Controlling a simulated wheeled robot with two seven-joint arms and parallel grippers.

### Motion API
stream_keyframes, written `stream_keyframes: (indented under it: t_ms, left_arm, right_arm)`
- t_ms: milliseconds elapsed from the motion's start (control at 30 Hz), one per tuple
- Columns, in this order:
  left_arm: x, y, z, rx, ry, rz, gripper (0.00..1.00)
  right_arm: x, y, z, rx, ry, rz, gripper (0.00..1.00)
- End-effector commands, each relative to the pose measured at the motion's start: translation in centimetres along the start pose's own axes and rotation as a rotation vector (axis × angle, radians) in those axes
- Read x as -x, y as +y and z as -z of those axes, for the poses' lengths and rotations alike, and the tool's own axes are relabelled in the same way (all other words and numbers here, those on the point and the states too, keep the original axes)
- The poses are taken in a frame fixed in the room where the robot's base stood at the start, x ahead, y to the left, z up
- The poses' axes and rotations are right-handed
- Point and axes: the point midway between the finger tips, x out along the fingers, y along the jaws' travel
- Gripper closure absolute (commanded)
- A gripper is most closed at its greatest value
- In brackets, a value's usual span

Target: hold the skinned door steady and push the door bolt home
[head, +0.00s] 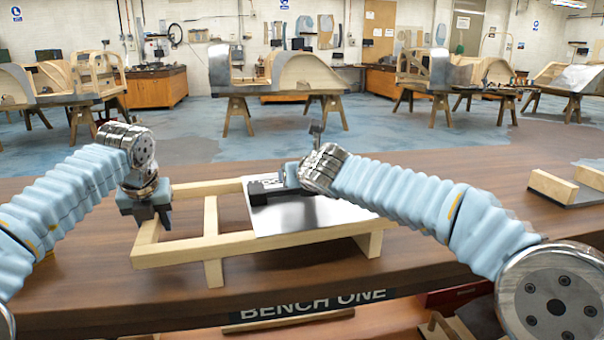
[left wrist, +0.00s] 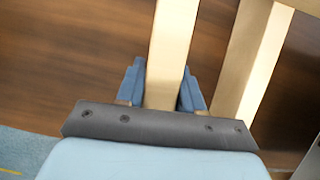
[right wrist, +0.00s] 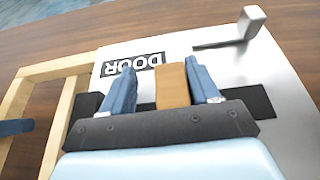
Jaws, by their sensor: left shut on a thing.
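The door is a pale wooden frame (head: 210,226) lying on the bench, with a bare metal skin (head: 305,218) over its right part. My left gripper (head: 147,207) is shut on the frame's left end rail; in the left wrist view the fingers stand on both sides of that rail (left wrist: 172,45). My right gripper (right wrist: 165,75) is over the skin, fingers apart on either side of a brown block (right wrist: 171,87). A gap shows between block and left finger. The block, apparently the bolt's, sits by a black plate (right wrist: 250,101), partly hidden by the gripper.
A metal handle (right wrist: 252,20) rises from the skin beyond my right fingers, beside a "DOOR" label (right wrist: 133,63). Wooden blocks on a plate (head: 565,192) lie at the bench's right. The bench top (head: 440,170) behind my right arm is clear.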

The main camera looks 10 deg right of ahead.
Motion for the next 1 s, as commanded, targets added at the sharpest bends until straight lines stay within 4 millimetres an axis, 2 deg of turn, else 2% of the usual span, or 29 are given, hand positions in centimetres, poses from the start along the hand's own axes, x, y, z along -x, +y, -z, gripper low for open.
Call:
stream_keyframes:
  t_ms: [433,567,667,1000]
  left_arm:
    - [0.1,-0.3,0.0,-0.004,-0.001,0.006,1.0]
    - [0.1,-0.2,0.0,-0.004,0.0,0.005,1.0]
    - [0.1,-0.2,0.0,-0.004,0.0,0.005,1.0]
    - [0.0,-0.1,0.0,-0.003,0.0,0.003,1.0]
  right_arm:
    - [0.0,-0.4,0.0,-0.001,0.0,0.007,0.43]
    - [0.7,-0.4,-0.1,-0.001,-0.001,0.007,0.43]
    - [2.4,-0.4,-0.2,0.0,-0.003,0.008,0.43]
    - [9.8,-0.2,-0.1,0.001,-0.002,0.006,0.43]
